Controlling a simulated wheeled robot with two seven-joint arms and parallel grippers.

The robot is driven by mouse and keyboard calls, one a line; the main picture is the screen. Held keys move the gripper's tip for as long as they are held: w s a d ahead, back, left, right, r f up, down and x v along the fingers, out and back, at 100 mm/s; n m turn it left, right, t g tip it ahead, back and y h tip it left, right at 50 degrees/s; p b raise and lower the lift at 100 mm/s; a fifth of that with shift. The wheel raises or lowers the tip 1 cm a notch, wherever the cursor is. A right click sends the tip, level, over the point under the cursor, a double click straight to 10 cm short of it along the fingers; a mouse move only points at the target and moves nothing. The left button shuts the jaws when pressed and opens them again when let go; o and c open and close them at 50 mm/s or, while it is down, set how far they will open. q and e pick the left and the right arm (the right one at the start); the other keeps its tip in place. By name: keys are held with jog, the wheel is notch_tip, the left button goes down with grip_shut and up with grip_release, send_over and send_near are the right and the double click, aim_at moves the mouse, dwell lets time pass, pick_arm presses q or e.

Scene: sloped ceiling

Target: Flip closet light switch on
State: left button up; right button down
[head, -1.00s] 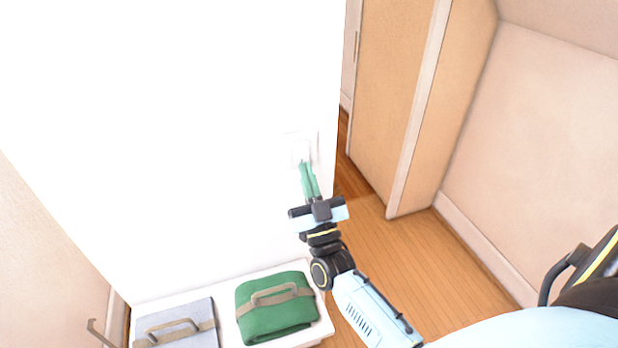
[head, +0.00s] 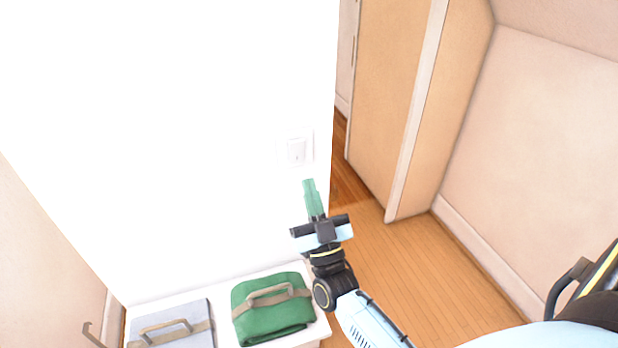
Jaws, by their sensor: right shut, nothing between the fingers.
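The white light switch (head: 296,151) sits on the bright white wall, near the wall's right edge. My left gripper is not in view.
A white bench (head: 222,340) below the wall bears a folded green bundle (head: 270,322) and a folded grey bundle (head: 172,330), each with a handle. Wooden floor (head: 420,270) lies open to the right, before a tan cabinet (head: 385,100) and a pale wall (head: 550,150).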

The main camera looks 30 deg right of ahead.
jog(key=w+f+b+v, duration=0.1)
jog(key=b+v, duration=0.1)
jog(key=v, duration=0.6)
jog(key=shift+f+b, duration=0.3)
jog(key=shift+f, duration=0.2)
